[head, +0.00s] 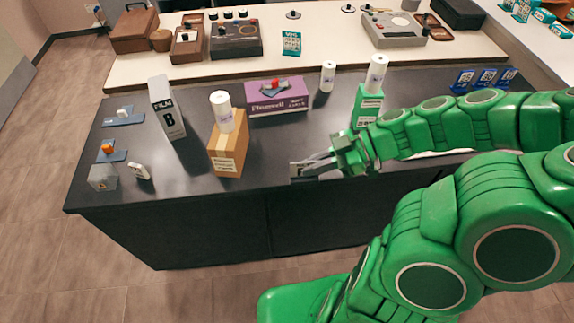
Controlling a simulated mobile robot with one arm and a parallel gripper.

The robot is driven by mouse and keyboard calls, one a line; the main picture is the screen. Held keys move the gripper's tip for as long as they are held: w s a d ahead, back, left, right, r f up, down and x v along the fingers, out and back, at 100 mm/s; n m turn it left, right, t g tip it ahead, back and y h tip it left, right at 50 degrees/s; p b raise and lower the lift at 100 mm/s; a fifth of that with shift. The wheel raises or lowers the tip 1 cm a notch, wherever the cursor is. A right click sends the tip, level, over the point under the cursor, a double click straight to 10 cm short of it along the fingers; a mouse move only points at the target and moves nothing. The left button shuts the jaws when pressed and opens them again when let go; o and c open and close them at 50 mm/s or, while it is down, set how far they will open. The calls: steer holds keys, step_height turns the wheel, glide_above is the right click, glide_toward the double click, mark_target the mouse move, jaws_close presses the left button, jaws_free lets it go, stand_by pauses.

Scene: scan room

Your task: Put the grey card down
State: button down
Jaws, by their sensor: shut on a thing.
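My gripper (322,161) is at the front edge of the dark counter (275,180), right of the cardboard box. It is shut on a small, flat grey card (303,171), which shows at the fingertips. The card is small in this view, and part of it is hidden by the fingers. I cannot tell whether it touches the countertop or is held just above it.
Left of my gripper stand a cardboard box (229,154) with a white bottle (222,112) on top and a film box (167,108). Behind are a purple box (277,98) and a green box (367,106). Bare countertop lies between the cardboard and green boxes.

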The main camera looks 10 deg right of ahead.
steer(key=shift+s+a+r, duration=0.1)
steer(key=shift+a+r, duration=0.05)
steer(key=shift+a, duration=0.15)
steer(key=shift+w+a, duration=0.2)
steer(key=shift+w, duration=0.25)
steer(key=w+f, duration=0.3)
steer(key=w, duration=0.1)
steer(key=w+f, duration=0.3)
steer(key=w, duration=0.1)
steer(key=w+a+f, duration=0.1)
steer(key=w+f, duration=0.2)
steer(key=w, duration=0.1)
steer(key=shift+w, duration=0.15)
steer(key=shift+w+f, duration=0.35)
steer(key=shift+f, duration=1.6)
steer(key=c, duration=1.2)
jaws_free()
steer(key=shift+f, duration=0.1)
steer(key=shift+c, duration=0.2)
